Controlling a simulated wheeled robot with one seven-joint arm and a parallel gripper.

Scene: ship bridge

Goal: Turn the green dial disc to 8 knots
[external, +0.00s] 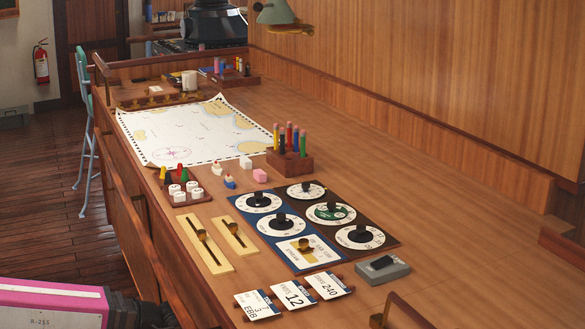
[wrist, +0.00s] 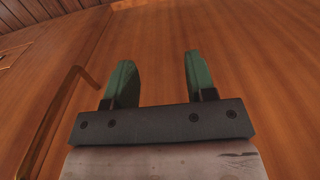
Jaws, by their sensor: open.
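The green dial disc (external: 321,213) is the green-centred dial with a white ring and black knob, in the middle of a dark brown panel (external: 385,240). Its numbers and pointer setting are too small to read. My gripper (wrist: 159,68) has two green fingers, spread apart with nothing between them. In the wrist view it is over bare wood beside a brass rail, and no dial shows there. In the external view only part of my arm shows at the bottom left, away from the dials; the fingers are not visible there.
A blue panel (external: 275,239) with more dials adjoins the brown one. Brass sliders (external: 203,236) lie left, number cards (external: 292,296) in front, a grey box (external: 383,269) at right. A pen block (external: 289,160) stands behind. The brass rail (wrist: 60,110) is near my gripper.

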